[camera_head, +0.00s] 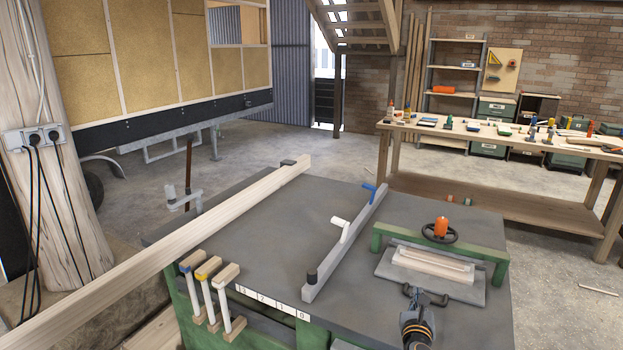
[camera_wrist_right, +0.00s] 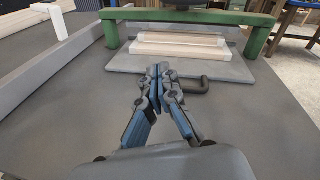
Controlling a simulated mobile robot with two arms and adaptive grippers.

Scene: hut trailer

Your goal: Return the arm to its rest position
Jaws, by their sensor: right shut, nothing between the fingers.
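My right gripper (camera_head: 427,297) is low over the front right of the grey machine table (camera_head: 260,235), in front of a grey plate (camera_head: 465,292). In the right wrist view the gripper's fingers (camera_wrist_right: 158,72) are closed together with nothing between them. They point toward the plate (camera_wrist_right: 190,70) and its dark handle (camera_wrist_right: 194,85); I cannot tell whether they touch the handle. My left gripper is not in view.
Pale wood pieces (camera_head: 433,263) lie on the plate under a green frame (camera_head: 490,250) with a handwheel (camera_head: 441,233). A grey fence (camera_head: 345,245) crosses the table. A long beam (camera_head: 200,228) lies at the left. A workbench (camera_head: 500,195) stands behind. Open table lies left of the gripper.

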